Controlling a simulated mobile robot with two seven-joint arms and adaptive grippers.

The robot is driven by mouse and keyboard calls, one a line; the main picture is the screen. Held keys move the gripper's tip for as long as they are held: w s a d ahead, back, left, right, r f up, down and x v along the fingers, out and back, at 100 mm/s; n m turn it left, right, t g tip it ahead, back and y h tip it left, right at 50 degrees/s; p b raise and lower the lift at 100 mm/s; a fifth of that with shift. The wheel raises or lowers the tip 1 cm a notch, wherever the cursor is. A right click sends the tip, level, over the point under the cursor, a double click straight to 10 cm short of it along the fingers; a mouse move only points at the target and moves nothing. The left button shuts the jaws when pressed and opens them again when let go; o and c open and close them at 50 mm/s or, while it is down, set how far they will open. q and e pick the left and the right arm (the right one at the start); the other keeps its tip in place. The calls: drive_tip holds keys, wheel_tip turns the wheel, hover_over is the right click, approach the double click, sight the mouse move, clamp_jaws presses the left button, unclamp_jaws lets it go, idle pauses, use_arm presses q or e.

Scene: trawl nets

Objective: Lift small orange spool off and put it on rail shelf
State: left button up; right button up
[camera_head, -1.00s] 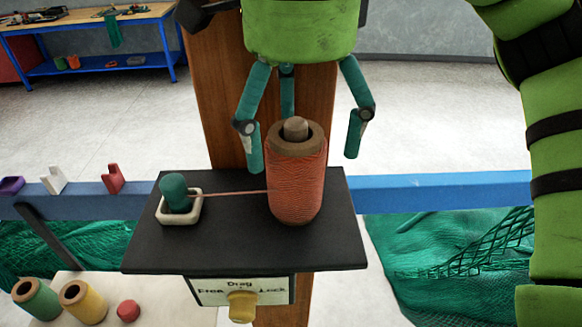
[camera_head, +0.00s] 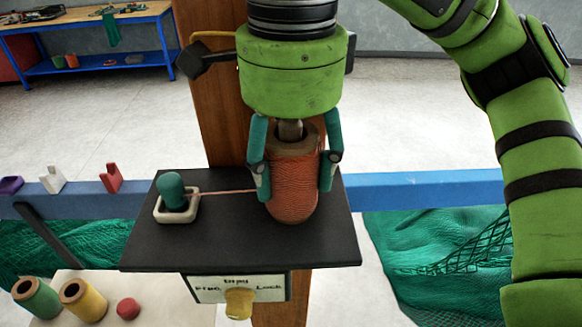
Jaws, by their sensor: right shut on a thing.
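The orange spool (camera_head: 293,195) stands upright on the black shelf plate (camera_head: 235,245), with a peg showing through its top. My right gripper (camera_head: 295,180) comes down from above, its teal fingers closed against both sides of the spool. An orange line runs from the spool left to a teal knob (camera_head: 172,190) in a small white tray (camera_head: 160,212). The blue rail (camera_head: 420,187) runs across behind the plate. My left gripper is not in view.
A drag panel marked Free and Lock with a yellow knob (camera_head: 239,303) is under the plate's front edge. Green (camera_head: 37,298) and yellow (camera_head: 84,300) spools and a red ball-like piece (camera_head: 128,308) lie at lower left. Purple, white and red holders sit on the rail. Green net (camera_head: 425,235) hangs at right.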

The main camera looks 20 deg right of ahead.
drive_tip(key=shift+w+r, duration=0.1)
drive_tip(key=shift+r, duration=0.45)
wheel_tip(320, 180, up, 17)
drive_tip(key=p, duration=0.5)
drive_tip(key=shift+f, duration=0.1)
drive_tip(key=shift+p, duration=0.45)
